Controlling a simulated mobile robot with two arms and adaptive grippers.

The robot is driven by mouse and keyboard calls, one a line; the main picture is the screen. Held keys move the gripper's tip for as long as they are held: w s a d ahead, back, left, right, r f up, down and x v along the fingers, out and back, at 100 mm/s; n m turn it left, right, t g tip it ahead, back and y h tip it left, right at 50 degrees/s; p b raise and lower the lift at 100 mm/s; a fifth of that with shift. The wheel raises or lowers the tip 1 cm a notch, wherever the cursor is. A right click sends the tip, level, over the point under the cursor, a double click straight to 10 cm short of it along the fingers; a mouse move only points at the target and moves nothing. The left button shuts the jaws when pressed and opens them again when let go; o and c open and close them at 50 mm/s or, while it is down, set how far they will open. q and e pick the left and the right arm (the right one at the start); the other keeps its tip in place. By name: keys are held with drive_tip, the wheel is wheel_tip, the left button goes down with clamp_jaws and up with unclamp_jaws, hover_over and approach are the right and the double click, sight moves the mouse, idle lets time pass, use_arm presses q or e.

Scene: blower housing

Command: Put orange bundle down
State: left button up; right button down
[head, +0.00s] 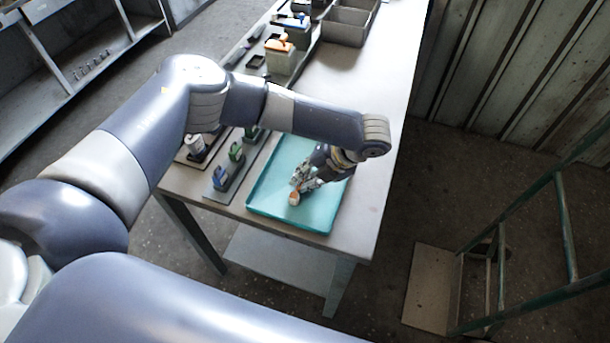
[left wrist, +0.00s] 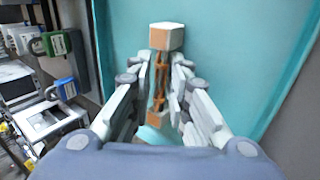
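The orange bundle (left wrist: 158,85) is a narrow orange piece with a pale, orange-sided block at its far end, seen in the left wrist view. It lies lengthwise between the fingers of my left gripper (left wrist: 162,70), which look closed in on its sides. In the head view my left gripper (head: 305,182) points down over the teal tray (head: 265,200), with the pale and orange end of the bundle (head: 294,198) showing at its fingertips. I cannot tell whether the bundle touches the tray floor. My right gripper is not in view.
Blue and green parts on dark stands (head: 224,180) sit left of the tray. Grey bins (head: 345,27) and an orange-topped part (head: 279,45) stand farther back on the table (head: 368,185). A green metal frame (head: 565,225) stands on the floor at right.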

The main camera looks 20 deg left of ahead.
use_arm(q)
drive_tip(key=shift+r, duration=0.2)
drive_tip(key=shift+d+r, duration=0.25)
drive_tip(key=shift+d, duration=0.05)
drive_tip(key=b+v, duration=0.2)
drive_tip(key=v, duration=0.9)
